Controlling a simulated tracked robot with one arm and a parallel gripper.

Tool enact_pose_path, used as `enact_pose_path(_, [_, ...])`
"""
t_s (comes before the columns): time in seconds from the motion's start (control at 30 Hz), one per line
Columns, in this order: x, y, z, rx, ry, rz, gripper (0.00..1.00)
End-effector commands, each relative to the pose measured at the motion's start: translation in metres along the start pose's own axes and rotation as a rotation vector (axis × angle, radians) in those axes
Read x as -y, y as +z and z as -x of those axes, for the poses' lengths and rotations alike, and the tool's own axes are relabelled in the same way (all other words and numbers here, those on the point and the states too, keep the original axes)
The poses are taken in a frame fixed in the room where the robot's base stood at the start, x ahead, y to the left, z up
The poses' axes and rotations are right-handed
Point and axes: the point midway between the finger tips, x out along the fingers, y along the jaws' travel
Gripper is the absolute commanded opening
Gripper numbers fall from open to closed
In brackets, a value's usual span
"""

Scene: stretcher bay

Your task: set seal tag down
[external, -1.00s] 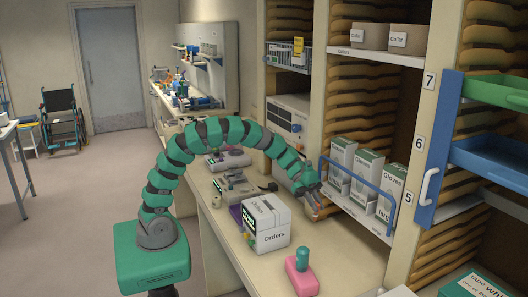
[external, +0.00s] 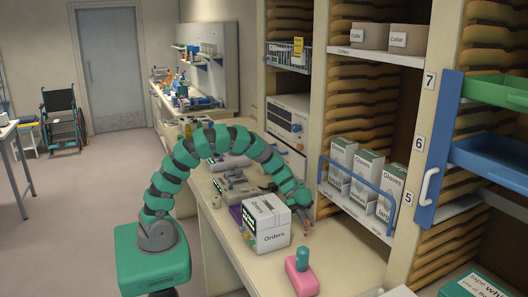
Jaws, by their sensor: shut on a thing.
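My gripper (external: 304,224) points down close to the counter, just behind and right of the white box labelled "Orders" (external: 269,229). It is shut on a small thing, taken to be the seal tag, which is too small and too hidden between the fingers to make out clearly. The counter (external: 235,255) lies below, and I cannot tell whether the held thing touches it.
A pink block with a teal top (external: 301,275) stands at the counter's front. Grey devices (external: 236,188) sit farther back. A shelf with glove boxes (external: 365,175) behind a blue rail (external: 357,185) rises to the right. Some counter near the pink block is clear.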

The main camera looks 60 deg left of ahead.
Motion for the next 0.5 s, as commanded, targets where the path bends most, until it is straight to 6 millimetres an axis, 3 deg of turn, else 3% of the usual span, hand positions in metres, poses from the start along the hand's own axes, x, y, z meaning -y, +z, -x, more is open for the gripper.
enact_pose_path(0.1, [-0.0005,0.0094,-0.0057,0.000,0.001,0.001,0.00])
enact_pose_path(0.4, [-0.0005,0.0102,-0.0057,0.000,0.001,0.000,0.00])
enact_pose_path(0.43, [-0.0005,0.0105,-0.0060,0.000,0.001,0.000,0.18])
enact_pose_path(0.5, [-0.0005,0.0103,-0.0060,0.000,0.001,-0.001,0.37])
